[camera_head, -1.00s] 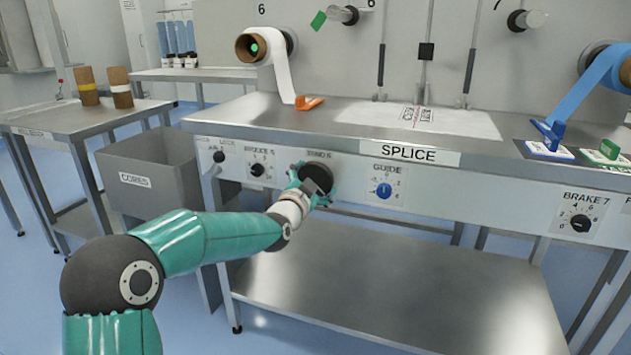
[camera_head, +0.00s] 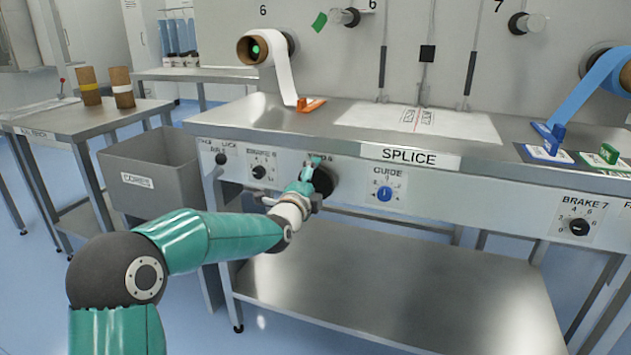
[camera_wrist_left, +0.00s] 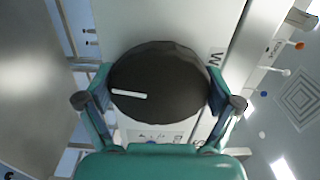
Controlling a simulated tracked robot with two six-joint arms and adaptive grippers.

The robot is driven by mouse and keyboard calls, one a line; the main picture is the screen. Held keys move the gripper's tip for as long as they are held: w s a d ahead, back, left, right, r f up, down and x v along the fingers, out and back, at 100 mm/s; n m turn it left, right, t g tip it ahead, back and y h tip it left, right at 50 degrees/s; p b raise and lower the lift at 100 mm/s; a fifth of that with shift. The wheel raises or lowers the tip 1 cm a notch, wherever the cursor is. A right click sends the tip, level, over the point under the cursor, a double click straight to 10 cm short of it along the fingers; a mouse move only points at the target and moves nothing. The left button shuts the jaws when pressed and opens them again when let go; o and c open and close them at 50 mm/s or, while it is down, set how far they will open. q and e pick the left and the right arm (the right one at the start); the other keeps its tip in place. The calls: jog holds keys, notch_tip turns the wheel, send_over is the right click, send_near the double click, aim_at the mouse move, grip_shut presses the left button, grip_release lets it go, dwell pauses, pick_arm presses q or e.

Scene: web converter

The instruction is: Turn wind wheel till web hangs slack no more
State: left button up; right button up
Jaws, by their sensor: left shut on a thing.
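The wind wheel (camera_head: 323,182) is a black round knob on the front panel, left of the GUIDE dial. In the left wrist view the wheel (camera_wrist_left: 165,65) shows a white mark pointing to the left. My left gripper (camera_head: 312,179) is shut on the wheel, with one finger on each side of its rim in the left wrist view (camera_wrist_left: 160,92). The white web (camera_head: 284,78) comes off the roll at station 6 and runs down to the tabletop by an orange piece (camera_head: 311,105). I cannot tell how slack it is. My right gripper is not in view.
The brake knob (camera_head: 259,172) and the blue GUIDE knob (camera_head: 384,194) flank the wheel on the panel. A grey cores bin (camera_head: 150,185) stands at the left. A steel shelf (camera_head: 390,290) lies below. A blue web (camera_head: 600,85) hangs at the right.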

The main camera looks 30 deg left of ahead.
pick_arm(q)
jog(key=shift+d+f+m, duration=0.25)
jog(key=shift+f+m, duration=0.05)
jog(key=shift+m, duration=0.7)
jog(key=o, duration=0.8)
jog(key=shift+o, duration=0.2)
jog(key=shift+a+r, duration=0.1)
jog(key=shift+s, duration=0.15)
jog(key=v, duration=1.1)
jog(key=shift+s, duration=0.3)
